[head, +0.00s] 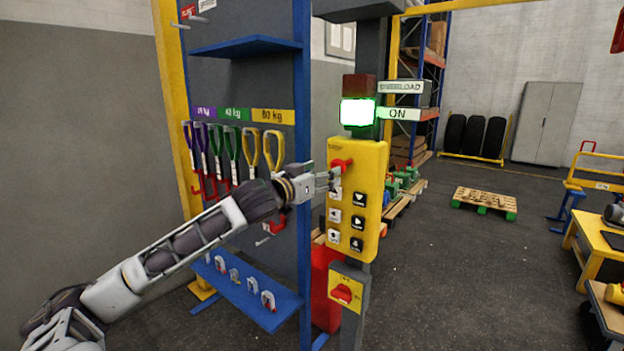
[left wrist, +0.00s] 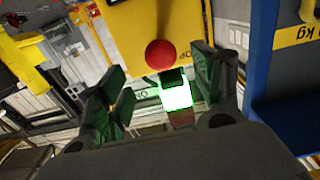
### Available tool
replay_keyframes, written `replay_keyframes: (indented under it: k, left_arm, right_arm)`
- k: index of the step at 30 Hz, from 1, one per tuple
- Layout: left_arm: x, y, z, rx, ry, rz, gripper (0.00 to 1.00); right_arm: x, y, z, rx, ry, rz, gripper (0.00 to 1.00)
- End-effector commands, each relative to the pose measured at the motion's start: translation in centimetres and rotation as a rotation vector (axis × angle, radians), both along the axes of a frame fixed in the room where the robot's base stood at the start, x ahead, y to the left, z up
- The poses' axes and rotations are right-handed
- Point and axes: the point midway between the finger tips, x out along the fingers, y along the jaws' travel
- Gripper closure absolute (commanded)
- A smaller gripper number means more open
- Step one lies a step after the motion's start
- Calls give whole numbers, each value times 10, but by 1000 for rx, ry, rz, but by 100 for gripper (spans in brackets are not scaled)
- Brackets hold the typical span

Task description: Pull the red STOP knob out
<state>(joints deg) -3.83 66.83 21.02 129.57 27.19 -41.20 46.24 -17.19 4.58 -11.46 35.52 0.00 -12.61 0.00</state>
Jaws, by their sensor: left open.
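The red STOP knob (head: 341,164) sits near the top of the yellow control box (head: 370,190) on the grey post. In the left wrist view the knob (left wrist: 160,54) is a round red cap on the yellow box, beyond the gap between my fingers. My left gripper (head: 331,180) is close in front of the box, just below and left of the knob. Its green-padded fingers (left wrist: 160,95) are spread apart and hold nothing. I cannot tell whether a finger touches the box. My right gripper is in neither view.
A green lamp (head: 357,112) glows above beside an ON sign (head: 398,114). A blue rack with hanging slings (head: 249,148) stands left. Open floor lies right.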

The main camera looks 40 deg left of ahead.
Motion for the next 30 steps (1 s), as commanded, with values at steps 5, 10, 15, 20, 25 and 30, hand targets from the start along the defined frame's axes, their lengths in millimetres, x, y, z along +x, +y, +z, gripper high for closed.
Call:
replay_keyframes:
  k: [5, 10, 15, 20, 25, 30]
  left_arm:
    - [-11, 1, -1, -2, 2, 1, 33]
    - [-23, 0, -1, -3, 1, 0, 33]
    - [-32, 1, -1, -2, 1, 1, 33]
    - [-36, 1, 0, 0, 0, 2, 33]
    - [-36, 1, 0, 0, 1, 2, 33]
    - [-36, 1, 0, 0, 1, 2, 33]
  right_arm:
    - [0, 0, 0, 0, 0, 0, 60]
    - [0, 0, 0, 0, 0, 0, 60]
    - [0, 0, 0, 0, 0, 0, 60]
    - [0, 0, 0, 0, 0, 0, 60]
    - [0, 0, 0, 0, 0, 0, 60]
    - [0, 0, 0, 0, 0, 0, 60]
